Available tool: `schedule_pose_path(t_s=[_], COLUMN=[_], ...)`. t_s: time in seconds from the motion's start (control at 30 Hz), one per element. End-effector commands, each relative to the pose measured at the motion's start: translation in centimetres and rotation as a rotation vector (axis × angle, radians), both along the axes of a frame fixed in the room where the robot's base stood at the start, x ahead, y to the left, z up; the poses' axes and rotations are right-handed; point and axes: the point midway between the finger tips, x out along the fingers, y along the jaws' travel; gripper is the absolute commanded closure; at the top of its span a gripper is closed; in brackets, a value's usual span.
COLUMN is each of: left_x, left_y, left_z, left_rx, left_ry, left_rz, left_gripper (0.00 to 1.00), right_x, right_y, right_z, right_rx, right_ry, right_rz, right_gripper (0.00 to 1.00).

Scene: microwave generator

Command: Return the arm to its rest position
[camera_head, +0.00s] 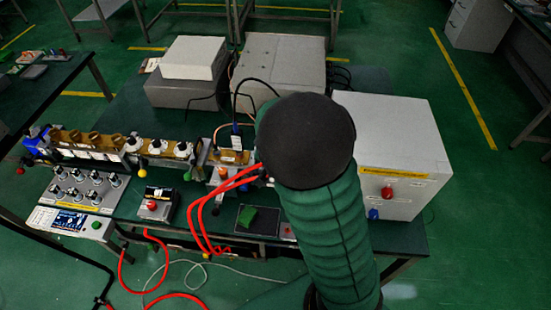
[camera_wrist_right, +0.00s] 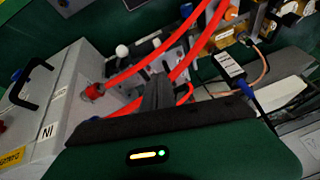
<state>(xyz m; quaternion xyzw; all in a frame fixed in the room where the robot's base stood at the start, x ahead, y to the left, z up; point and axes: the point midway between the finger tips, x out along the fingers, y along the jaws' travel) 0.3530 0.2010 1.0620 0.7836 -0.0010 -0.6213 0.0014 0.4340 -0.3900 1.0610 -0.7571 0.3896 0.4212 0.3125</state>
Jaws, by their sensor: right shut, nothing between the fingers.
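My right arm (camera_head: 325,220), in a ribbed green sleeve with a black rounded end, rises from the bottom of the head view over the bench's front edge. It hides my right gripper there. In the right wrist view my right gripper (camera_wrist_right: 158,92) shows as dark fingers close together, shut and empty. Red cables (camera_wrist_right: 172,48) run behind the fingers; contact with them cannot be judged. My left arm and gripper are in neither view.
A grey box with red and blue knobs (camera_head: 392,140) stands right of my arm. Red cables (camera_head: 207,205) loop over the bench's front edge. Grey boxes (camera_head: 280,65) stand behind. Open floor (camera_head: 480,240) lies at right.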

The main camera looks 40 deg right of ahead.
Motion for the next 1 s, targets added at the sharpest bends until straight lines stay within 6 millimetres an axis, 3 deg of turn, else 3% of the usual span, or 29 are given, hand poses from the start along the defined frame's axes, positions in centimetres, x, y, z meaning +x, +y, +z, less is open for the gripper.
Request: schedule_pose_path(t_s=[0.17, 0.27, 0.37, 0.4, 0.5, 0.6, 1.0], left_x=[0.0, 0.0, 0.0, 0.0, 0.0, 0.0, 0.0], left_y=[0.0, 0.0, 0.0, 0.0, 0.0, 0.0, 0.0], left_z=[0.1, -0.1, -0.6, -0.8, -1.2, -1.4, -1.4], left_rx=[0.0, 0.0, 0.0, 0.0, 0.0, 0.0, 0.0], left_ry=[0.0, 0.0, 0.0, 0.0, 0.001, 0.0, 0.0], left_rz=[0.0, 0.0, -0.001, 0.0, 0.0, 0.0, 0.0], left_gripper=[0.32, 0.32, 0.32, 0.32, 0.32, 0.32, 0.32], right_x=[-0.3, -0.6, -1.9, -2.8, -5.5, -7.5, -8.2], right_y=[0.3, 2.4, 8.1, 10.8, 16.3, 19.0, 19.6], right_z=[0.1, -0.4, -1.2, -1.4, -1.3, -1.1, -1.0], right_rx=[0.0, 0.021, 0.057, 0.062, 0.041, 0.004, -0.01], right_ry=[-0.002, 0.029, 0.105, 0.142, 0.223, 0.278, 0.297], right_rz=[0.001, 0.081, 0.324, 0.456, 0.777, 0.985, 1.049], right_gripper=[1.0, 1.0, 1.0, 1.0, 1.0, 1.0, 1.0])
